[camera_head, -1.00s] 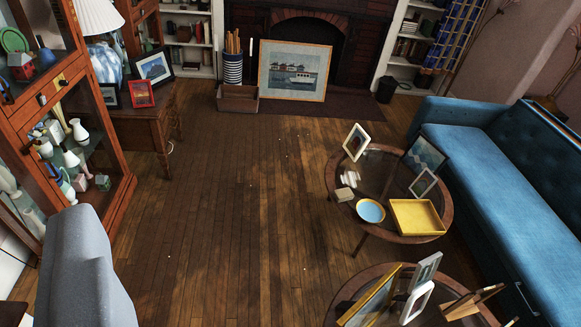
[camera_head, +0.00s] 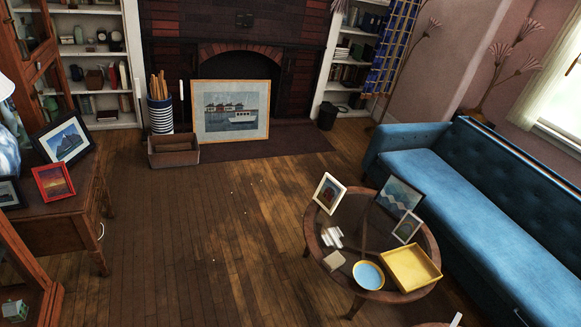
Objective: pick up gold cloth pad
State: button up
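No thing in view is plainly a gold cloth pad. A small beige block (camera_head: 335,261) sits at the near left of the round glass-topped table (camera_head: 428,243); I cannot tell whether it is cloth. A yellow square tray-like thing (camera_head: 411,268) lies on the same table, at its right edge. A blue and yellow round dish (camera_head: 368,275) lies between them. My gripper is not in view.
Picture frames (camera_head: 328,193) and a white object (camera_head: 332,237) also stand on the table. A blue sofa (camera_head: 470,205) is close on its right. A wooden desk (camera_head: 62,220) is at left. Bare wooden floor (camera_head: 200,240) lies open between the desk and table.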

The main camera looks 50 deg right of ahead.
aim_at(333, 260)
jog(key=u, duration=0.05)
jog(key=i, duration=2.6)
jog(key=z, duration=3.35)
jog(key=i, duration=1.05)
jog(key=u, duration=0.05)
